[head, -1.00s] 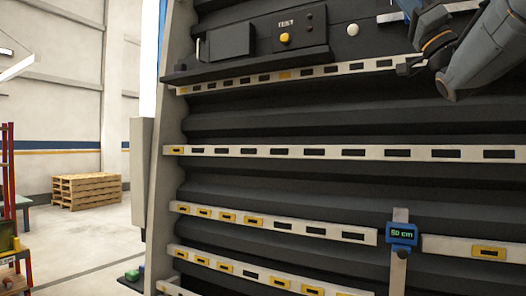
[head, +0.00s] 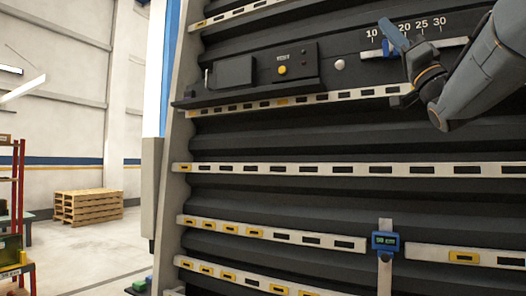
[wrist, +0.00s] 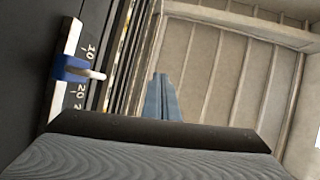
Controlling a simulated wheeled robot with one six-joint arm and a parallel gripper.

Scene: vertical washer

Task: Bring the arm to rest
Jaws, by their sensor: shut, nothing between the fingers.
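My gripper (head: 384,22) is at the upper right of the head view, in front of the dark washer panel. Its blue fingers are together and empty, pointing up and left. They also show in the wrist view (wrist: 159,78), closed against a pale wall behind. My grey arm comes in from the right edge. Near the gripper, a blue slider (wrist: 74,69) with a white peg sits on a white rail by a printed scale; the peg is apart from the fingers. In the head view the slider (head: 371,53) is partly covered by my gripper.
A dark control box with a yellow button (head: 282,71) stands on a ledge left of my gripper. Several slotted white rails (head: 320,169) cross the panel, some with yellow pieces. Wooden pallets (head: 88,207) stand far left on open floor.

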